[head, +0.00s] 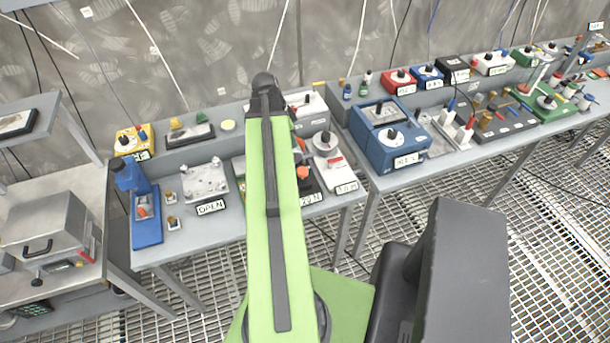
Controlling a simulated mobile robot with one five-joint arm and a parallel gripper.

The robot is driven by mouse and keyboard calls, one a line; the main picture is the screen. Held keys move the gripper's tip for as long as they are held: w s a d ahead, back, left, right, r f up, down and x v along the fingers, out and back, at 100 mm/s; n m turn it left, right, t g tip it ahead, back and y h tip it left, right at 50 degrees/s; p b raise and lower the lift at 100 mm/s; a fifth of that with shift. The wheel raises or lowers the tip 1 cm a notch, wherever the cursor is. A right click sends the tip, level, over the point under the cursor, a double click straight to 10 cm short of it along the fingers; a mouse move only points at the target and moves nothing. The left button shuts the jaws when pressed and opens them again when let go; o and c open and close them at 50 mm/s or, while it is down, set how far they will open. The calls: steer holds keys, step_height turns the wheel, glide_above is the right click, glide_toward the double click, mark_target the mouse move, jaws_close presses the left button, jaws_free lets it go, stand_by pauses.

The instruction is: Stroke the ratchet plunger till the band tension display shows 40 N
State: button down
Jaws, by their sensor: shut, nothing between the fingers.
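A small display plate (312,199) on the bench, just right of my green arm, appears to read 29 N. Behind it is a dark device with orange parts (303,172), mostly hidden by my arm. I cannot make out the ratchet plunger or the band there. My arm reaches forward over the bench, and its upper link covers the middle of this station. My gripper is hidden behind the arm, so I cannot see whether it touches anything.
Right of the display stands a white device (334,167) with a dial and red part. A blue box (390,137) with a knob stands further right. To the left are an OPEN plate (211,207), a clear fixture (204,180) and a blue press (143,205).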

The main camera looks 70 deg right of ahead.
mark_target(301, 171)
steer(key=b+x, duration=1.3)
steer(key=shift+w+a+f+b, duration=0.3)
steer(key=shift+a+f+b, duration=0.05)
steer(key=shift+f+b, duration=0.05)
steer(key=shift+f, duration=0.2)
step_height(301, 171, down, 3)
steer(key=b, duration=0.3)
steer(key=shift+a, duration=0.1)
steer(key=shift+r, duration=0.15)
steer(key=shift+a, duration=0.1)
